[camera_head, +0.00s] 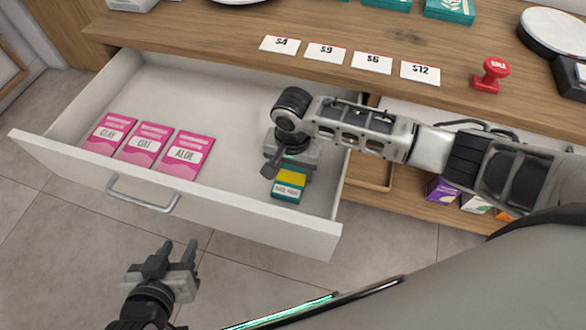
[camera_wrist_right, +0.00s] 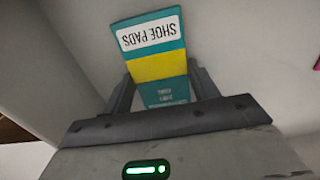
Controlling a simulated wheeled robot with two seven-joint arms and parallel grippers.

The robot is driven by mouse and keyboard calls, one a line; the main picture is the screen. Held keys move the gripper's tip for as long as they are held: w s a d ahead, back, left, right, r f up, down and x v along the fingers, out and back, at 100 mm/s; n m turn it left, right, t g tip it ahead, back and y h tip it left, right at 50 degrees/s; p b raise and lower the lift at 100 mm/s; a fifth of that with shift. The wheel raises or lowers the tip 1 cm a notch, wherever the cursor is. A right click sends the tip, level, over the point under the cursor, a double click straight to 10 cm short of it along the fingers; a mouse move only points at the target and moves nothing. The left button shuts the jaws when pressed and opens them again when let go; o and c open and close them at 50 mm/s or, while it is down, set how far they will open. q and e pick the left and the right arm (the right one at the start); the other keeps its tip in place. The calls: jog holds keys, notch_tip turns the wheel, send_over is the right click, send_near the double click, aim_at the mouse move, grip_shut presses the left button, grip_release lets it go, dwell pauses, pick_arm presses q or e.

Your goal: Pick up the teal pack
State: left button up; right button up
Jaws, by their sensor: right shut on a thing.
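The teal pack (camera_head: 287,187) has a yellow band and a white label reading "SHOE PADS". It is at the right end of the open drawer. My right gripper (camera_head: 287,165) is shut on it from above. In the right wrist view the teal pack (camera_wrist_right: 152,45) sits between the two fingers of the right gripper (camera_wrist_right: 165,92). I cannot tell whether the pack touches the drawer floor. My left gripper (camera_head: 178,256) is in front of the drawer, with its two fingers apart and nothing between them.
The open white drawer (camera_head: 215,85) also holds three pink packets (camera_head: 148,143) at left. On the wooden counter (camera_head: 215,28) stand price cards (camera_head: 326,53), a red stamp (camera_head: 490,74) and teal boxes (camera_head: 450,10). Small boxes (camera_head: 475,202) sit on a lower shelf at right.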

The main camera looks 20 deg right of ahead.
jog(key=shift+r, duration=0.45)
jog(key=w+a+r, duration=0.2)
jog(key=a+r, duration=0.4)
jog(key=w+a+r, duration=0.2)
jog(key=a+r, duration=0.3)
jog(key=a, duration=0.2)
jog(key=shift+w+r, duration=0.4)
